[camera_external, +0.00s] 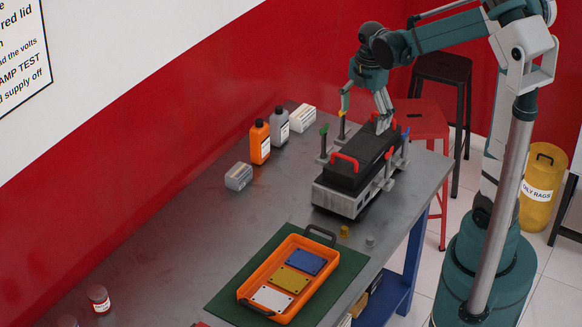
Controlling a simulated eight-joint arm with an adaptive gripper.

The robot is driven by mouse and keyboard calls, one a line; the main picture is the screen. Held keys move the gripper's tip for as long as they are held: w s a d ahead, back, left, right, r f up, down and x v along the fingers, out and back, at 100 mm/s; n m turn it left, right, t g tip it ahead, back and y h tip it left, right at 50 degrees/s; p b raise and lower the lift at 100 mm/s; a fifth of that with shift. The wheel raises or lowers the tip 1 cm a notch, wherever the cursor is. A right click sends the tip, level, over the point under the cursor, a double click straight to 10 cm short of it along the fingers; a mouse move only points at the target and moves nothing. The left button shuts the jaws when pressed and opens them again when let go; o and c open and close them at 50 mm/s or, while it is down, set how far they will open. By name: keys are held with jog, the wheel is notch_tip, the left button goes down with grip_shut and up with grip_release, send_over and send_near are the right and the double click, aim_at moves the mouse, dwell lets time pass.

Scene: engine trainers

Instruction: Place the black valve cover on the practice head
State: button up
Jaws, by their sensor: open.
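I cannot tell whether the near finger touches the handle or cover.
Posts with green, yellow and blue tops (323,143) stand around the head. An orange tray (253,277) with blue, yellow and white plates lies in front on a green mat (222,291).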

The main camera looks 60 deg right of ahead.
jog(key=s+a+r+m+t, duration=0.3)
jog(key=s+a+m, duration=0.3)
jog(key=a, duration=0.5)
jog(key=s+a+r+m+t, duration=0.3)
jog(key=s+a+r+m, duration=0.2)
jog(key=a+m, duration=0.5)
jog(key=shift+s+a+r+t, duration=0.25)
jog(key=shift+s+a+t, duration=0.05)
jog(key=shift+s+a, duration=0.3)
jog(key=shift+f+b, duration=0.65)
jog(key=shift+b, duration=0.05)
